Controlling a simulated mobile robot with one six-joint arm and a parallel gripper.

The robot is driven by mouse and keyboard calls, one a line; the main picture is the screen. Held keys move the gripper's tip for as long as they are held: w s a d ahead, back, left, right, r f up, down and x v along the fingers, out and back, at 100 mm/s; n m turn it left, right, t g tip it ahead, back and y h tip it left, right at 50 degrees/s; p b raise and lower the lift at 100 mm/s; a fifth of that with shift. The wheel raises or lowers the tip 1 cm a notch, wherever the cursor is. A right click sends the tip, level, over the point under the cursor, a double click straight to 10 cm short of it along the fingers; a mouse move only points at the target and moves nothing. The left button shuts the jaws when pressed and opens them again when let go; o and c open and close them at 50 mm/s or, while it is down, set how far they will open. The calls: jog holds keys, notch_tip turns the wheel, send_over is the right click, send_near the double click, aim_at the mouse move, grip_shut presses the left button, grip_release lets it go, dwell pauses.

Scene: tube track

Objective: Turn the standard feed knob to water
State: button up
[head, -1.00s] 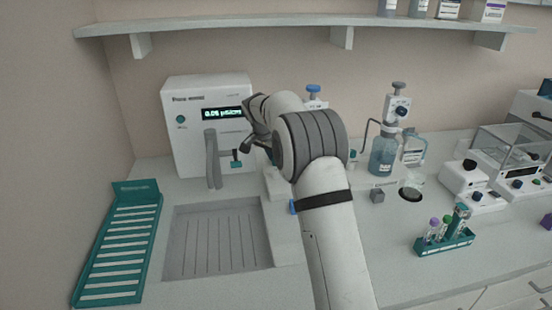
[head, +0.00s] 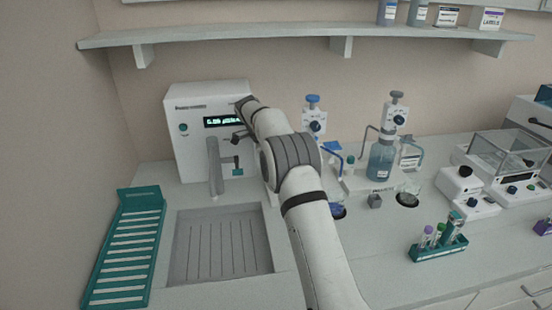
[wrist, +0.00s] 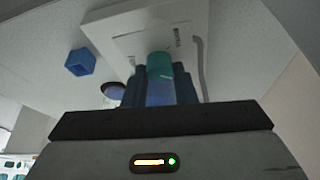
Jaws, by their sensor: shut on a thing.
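My gripper (wrist: 160,88) is shut on a teal-topped cylinder (wrist: 160,65) with a bluish lower part, seen between its dark blue fingers in the wrist view. I cannot tell whether this is the standard feed knob. Behind it is a white plate (wrist: 122,24) with small print. A small teal part (head: 350,159) shows just right of the arm, by the left dispenser (head: 314,126). No water marking is readable.
A white unit (head: 196,101) with a lit display stands at the back left, with a grey column before it. A blue bottle dispenser (head: 381,160) and a teal tube rack (head: 438,250) stand to the right. A grey sink (head: 222,250) lies front left.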

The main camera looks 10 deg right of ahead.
jog(key=shift+r+m+p, duration=0.1)
jog(key=shift+m+p, duration=0.3)
jog(key=shift+m, duration=0.2)
jog(key=shift+g, duration=0.3)
jog(key=o, duration=1)
jog(key=shift+r, duration=4.9)
